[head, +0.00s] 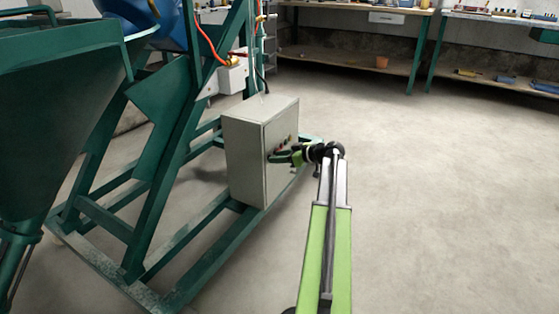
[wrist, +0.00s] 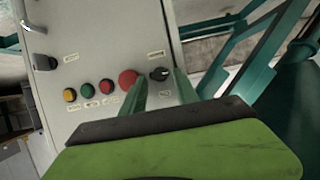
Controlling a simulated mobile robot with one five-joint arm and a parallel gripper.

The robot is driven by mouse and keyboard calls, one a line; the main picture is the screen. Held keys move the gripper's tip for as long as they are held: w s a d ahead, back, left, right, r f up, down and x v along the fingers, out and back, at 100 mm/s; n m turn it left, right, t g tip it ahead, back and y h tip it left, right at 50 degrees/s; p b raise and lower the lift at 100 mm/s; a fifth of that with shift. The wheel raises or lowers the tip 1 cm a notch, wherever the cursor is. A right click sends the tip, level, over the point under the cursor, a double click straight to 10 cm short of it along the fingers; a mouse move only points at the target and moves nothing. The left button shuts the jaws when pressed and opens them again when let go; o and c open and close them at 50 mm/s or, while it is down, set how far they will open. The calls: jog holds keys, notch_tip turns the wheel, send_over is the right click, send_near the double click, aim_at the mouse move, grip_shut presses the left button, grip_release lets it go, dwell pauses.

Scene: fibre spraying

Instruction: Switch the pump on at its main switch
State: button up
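The pump's grey control box (head: 249,155) stands on the green frame in the head view. Its panel (wrist: 100,40) fills the upper part of the wrist view. A black rotary switch (wrist: 160,74) sits at the right of a row of buttons, with small labels above and below, too small to read. My gripper (wrist: 159,84) is open, with one finger on each side of the switch in the picture. Whether the fingers touch it I cannot tell. In the head view my gripper (head: 280,156) is at the front of the box.
A large red button (wrist: 128,79) is just left of the switch, close to the left finger. Small red, green and yellow (wrist: 70,95) buttons continue leftward. A metal handle (wrist: 35,27) is at upper left. Green frame bars (head: 215,250) surround the box; the floor at right is clear.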

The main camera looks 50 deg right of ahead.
jog(key=shift+c, duration=0.5)
grip_shut()
jog(key=shift+w+d, duration=0.1)
jog(key=shift+d+f+m+y+b, duration=0.2)
jog(key=shift+m+y+b, duration=0.55)
jog(key=shift+m, duration=0.45)
jog(key=shift+d+f+m+y+b, duration=0.1)
jog(key=shift+d+m+y+b, duration=0.15)
jog(key=shift+m+y+b, duration=0.7)
jog(key=shift+d+f+m+y+b, duration=0.15)
jog(key=shift+m+y+b, duration=0.35)
jog(key=shift+m, duration=0.95)
jog(key=shift+r+y, duration=0.1)
jog(key=shift+y, duration=0.2)
